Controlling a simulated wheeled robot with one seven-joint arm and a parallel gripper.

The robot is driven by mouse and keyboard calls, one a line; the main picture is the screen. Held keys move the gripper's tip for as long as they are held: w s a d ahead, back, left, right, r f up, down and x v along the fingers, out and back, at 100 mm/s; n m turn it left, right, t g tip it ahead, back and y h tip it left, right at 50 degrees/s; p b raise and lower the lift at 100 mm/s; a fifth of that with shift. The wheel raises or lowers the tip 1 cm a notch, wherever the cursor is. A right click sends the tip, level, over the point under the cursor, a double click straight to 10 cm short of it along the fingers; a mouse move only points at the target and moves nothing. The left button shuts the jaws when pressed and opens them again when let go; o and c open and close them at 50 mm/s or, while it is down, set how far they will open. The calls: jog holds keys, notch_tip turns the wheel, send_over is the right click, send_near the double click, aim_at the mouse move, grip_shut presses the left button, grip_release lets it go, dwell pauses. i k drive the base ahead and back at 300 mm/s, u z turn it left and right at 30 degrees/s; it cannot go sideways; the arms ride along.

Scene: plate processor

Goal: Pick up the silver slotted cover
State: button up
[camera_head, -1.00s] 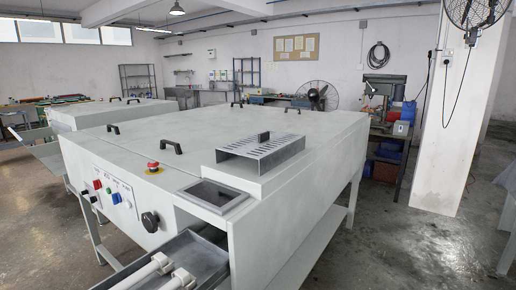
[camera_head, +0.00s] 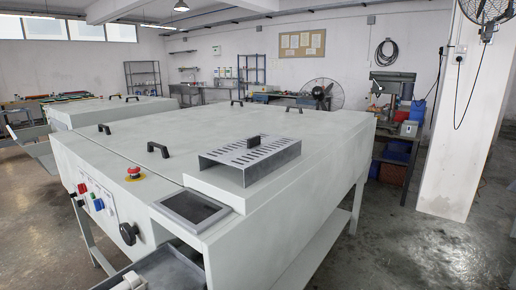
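The silver slotted cover (camera_head: 250,158) sits on the right front part of the top of the white plate processor (camera_head: 300,130). It is a flat metal box shape with rows of slots and a small dark handle (camera_head: 254,141) upright on top. Its front end looks open and dark underneath.
A red emergency button (camera_head: 134,172), a black knob (camera_head: 129,233) and black lid handles (camera_head: 158,149) stick out of the machine. A metal tray (camera_head: 165,272) juts out at the front. Wet floor (camera_head: 400,240) is open to the right, before a pillar (camera_head: 465,130).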

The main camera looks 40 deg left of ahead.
aim_at(259, 154)
jog(key=i, duration=1.15)
jog(key=u, duration=3.05)
